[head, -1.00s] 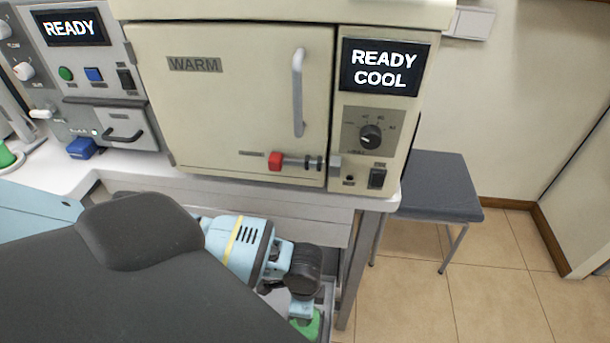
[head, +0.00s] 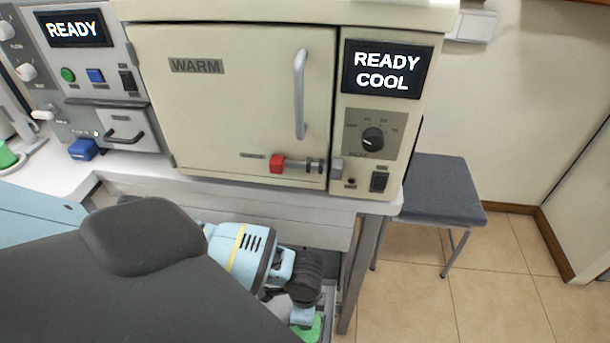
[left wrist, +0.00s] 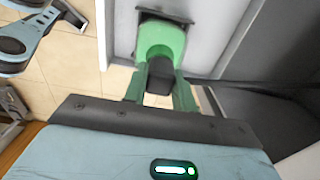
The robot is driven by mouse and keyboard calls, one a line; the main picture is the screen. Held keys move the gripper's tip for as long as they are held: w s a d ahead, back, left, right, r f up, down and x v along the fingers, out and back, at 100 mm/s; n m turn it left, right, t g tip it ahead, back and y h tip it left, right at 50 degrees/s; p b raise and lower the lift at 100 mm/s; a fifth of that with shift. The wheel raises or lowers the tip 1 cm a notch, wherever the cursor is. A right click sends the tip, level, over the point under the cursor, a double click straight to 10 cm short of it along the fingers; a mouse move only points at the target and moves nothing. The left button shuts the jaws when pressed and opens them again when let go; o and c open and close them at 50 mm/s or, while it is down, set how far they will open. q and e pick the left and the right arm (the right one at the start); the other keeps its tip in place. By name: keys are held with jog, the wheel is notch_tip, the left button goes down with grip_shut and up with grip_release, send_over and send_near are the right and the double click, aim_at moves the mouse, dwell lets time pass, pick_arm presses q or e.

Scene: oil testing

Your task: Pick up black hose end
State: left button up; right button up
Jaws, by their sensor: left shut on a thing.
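In the left wrist view, my left gripper (left wrist: 160,94) has green fingers shut on a small black piece (left wrist: 159,76), which I take to be the black hose end. It sits directly below a rounded green part (left wrist: 160,40), which reaches up to a dark opening in a grey surface. I cannot tell whether the black piece is joined to the green part. The rest of any hose is hidden. In the head view my left arm covers the lower left, and a bit of green (head: 308,328) shows below its dark wrist. My right gripper cannot be made out.
The cream oven (head: 240,100) marked WARM, with a READY COOL display, stands on the white bench (head: 60,165) above my arm. A grey machine (head: 90,80) reading READY is at left. A dark stool (head: 440,190) stands on the right, with clear tiled floor around it.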

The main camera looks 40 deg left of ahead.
pick_arm(q)
jog(key=shift+r, duration=0.1)
jog(key=shift+r, duration=0.55)
notch_tip(320, 180, up, 2)
jog(key=shift+r+p, duration=0.1)
jog(key=shift+p, duration=0.2)
jog(key=s+r, duration=0.1)
jog(key=s, duration=1.5)
jog(key=shift+d+r+p, duration=0.2)
jog(key=shift+r+p, duration=0.05)
jog(key=shift+p, duration=0.2)
pick_arm(e)
jog(key=shift+w+r, duration=0.3)
jog(key=shift+r, duration=0.45)
